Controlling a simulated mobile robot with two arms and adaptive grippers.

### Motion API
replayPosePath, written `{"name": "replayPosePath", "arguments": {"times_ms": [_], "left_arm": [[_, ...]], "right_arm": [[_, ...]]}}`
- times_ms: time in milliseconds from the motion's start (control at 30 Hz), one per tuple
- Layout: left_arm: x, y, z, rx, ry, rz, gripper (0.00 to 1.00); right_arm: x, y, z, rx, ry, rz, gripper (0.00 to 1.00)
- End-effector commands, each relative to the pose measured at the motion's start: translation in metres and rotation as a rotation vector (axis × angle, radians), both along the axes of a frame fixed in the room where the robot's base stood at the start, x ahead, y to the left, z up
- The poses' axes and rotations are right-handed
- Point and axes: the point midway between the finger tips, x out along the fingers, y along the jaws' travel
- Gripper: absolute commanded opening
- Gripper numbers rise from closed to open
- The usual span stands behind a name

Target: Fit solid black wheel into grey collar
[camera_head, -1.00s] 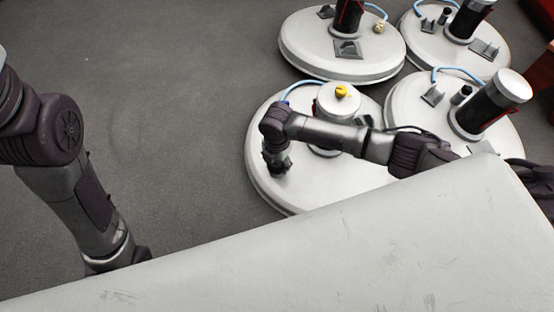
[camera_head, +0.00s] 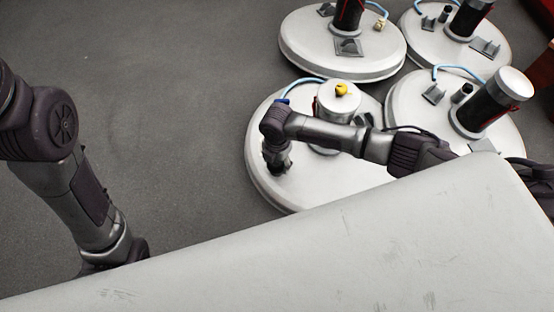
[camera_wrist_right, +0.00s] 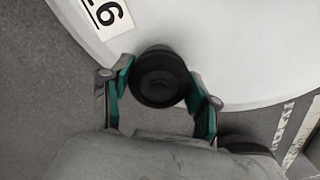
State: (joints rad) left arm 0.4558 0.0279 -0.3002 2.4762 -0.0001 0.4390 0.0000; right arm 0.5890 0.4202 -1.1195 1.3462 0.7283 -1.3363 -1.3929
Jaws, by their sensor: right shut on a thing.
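The solid black wheel (camera_wrist_right: 158,80) sits between the green-lined fingers of my right gripper (camera_wrist_right: 160,90) in the right wrist view. The gripper is shut on it, and the wheel lies in front of the white tank's rim. In the head view my right gripper (camera_head: 278,160) is over the left part of the nearest round white tank (camera_head: 262,185); the wheel is too hidden there to make out. I cannot pick out the grey collar for certain in either view. My left arm comes in at the left, but its gripper is hidden behind the pale foreground surface.
The nearest tank carries a white cylinder (camera_head: 326,103) with a yellow knob (camera_head: 342,89) and a blue hose. Three other white tanks with dark cylinders stand behind and to the right. A number plate (camera_wrist_right: 104,15) marks the tank's side. Grey floor (camera_head: 160,90) is clear at left.

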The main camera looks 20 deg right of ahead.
Motion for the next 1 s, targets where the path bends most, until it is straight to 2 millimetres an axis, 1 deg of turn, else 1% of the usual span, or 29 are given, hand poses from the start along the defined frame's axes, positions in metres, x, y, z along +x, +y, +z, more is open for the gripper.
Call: {"name": "replayPosePath", "arguments": {"times_ms": [267, 300, 433, 667, 733, 767, 1000], "left_arm": [[-0.0010, 0.0010, 0.0009, -0.008, -0.001, -0.004, 0.80], [-0.0010, 0.0012, 0.0010, -0.009, -0.001, -0.004, 0.80], [-0.0012, 0.0012, 0.0009, -0.009, -0.002, -0.005, 0.80], [-0.0011, 0.0013, 0.0005, -0.009, -0.002, -0.005, 0.80], [-0.0010, 0.0012, 0.0004, -0.009, -0.002, -0.005, 0.80], [-0.0010, 0.0013, 0.0003, -0.009, -0.001, -0.004, 0.80], [-0.0006, 0.0007, -0.0002, -0.004, -0.001, -0.002, 0.80]], "right_arm": [[0.0001, 0.0002, 0.0002, 0.000, 0.000, 0.000, 0.25], [0.0002, 0.0001, 0.0002, 0.000, 0.000, 0.000, 0.67], [0.0002, 0.0000, 0.0002, 0.000, 0.000, 0.000, 0.88], [0.0001, 0.0000, 0.0001, 0.000, 0.000, 0.000, 0.89], [0.0000, -0.0001, -0.0001, 0.000, 0.000, 0.000, 0.98], [0.0000, -0.0001, -0.0001, 0.000, 0.000, 0.000, 1.00], [0.0000, -0.0001, -0.0001, 0.000, 0.000, 0.000, 1.00]]}}
